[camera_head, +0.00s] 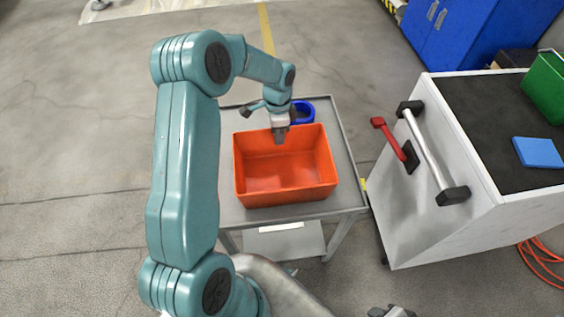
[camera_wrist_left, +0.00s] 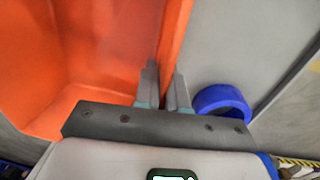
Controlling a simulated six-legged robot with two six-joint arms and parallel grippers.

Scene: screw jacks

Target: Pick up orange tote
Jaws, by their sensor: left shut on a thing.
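The orange tote (camera_head: 285,191) is an open, empty box on a small grey cart (camera_head: 345,176). It appears upright, and I cannot tell whether its base touches the cart top. My left gripper (camera_head: 279,135) reaches down at the tote's far wall and is shut on its rim. In the left wrist view the two fingers (camera_wrist_left: 164,90) straddle the orange wall (camera_wrist_left: 176,30), one inside and one outside. A small dark grey part at the bottom edge of the head view may be my right gripper (camera_head: 391,312); its jaws cannot be made out.
A blue ring-shaped object (camera_head: 303,111) sits on the cart just behind the tote; it also shows in the left wrist view (camera_wrist_left: 222,100). A white cabinet (camera_head: 445,226) with a handle and red lever (camera_head: 390,140) stands close at right. Open floor lies left.

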